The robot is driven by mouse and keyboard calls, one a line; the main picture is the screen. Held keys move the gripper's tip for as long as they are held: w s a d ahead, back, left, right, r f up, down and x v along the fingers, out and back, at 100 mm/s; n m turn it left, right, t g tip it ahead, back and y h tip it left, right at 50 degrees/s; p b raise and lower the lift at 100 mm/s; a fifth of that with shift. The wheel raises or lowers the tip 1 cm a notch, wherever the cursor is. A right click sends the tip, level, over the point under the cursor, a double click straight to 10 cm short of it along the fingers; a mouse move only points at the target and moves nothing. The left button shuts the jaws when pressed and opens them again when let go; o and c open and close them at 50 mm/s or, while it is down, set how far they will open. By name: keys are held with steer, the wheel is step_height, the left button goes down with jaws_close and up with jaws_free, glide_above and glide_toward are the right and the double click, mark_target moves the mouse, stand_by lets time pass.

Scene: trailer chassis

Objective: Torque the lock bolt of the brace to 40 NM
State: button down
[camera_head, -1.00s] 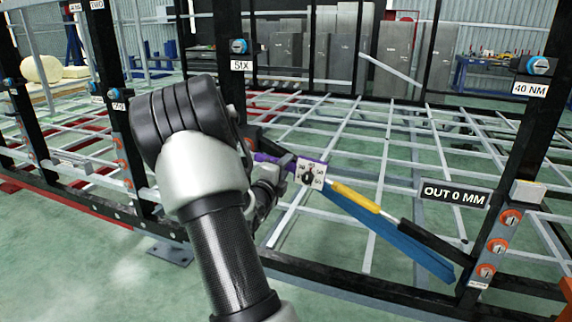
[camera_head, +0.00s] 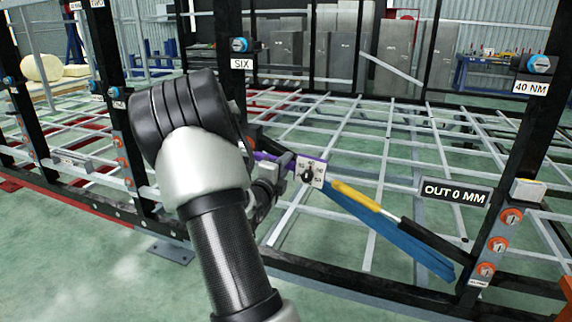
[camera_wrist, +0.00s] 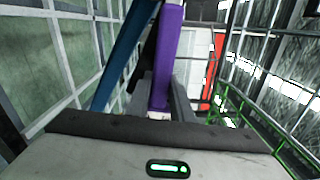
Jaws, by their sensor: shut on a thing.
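My gripper (camera_head: 284,170) is shut on a purple bar-shaped tool, and its fingers show beside the bar (camera_wrist: 167,62) in the wrist view. A white dial plate (camera_head: 318,173) with a dark knob sits at the tool's right end; its markings are too small to read. The brace, a blue bar (camera_head: 400,240) with a yellow and black strut (camera_head: 357,196), slopes down to the right post. The blue bar also shows left of the tool in the wrist view (camera_wrist: 122,55). A blue bolt head (camera_head: 539,64) sits above a "40 NM" sign (camera_head: 530,88). Contact between tool and bolt is hidden.
An "OUT 0 MM" sign (camera_head: 456,192) stands near the brace's lower end. Several orange-ringed bolts (camera_head: 498,244) line the right post. A "SIX" sign (camera_head: 242,64) hangs on the middle post. Grey chassis bars and black rails surround my arm; green floor is open in front.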

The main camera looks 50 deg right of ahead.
steer(key=shift+v, duration=2.65)
steer(key=shift+s+r, duration=0.1)
steer(key=shift+s, duration=0.05)
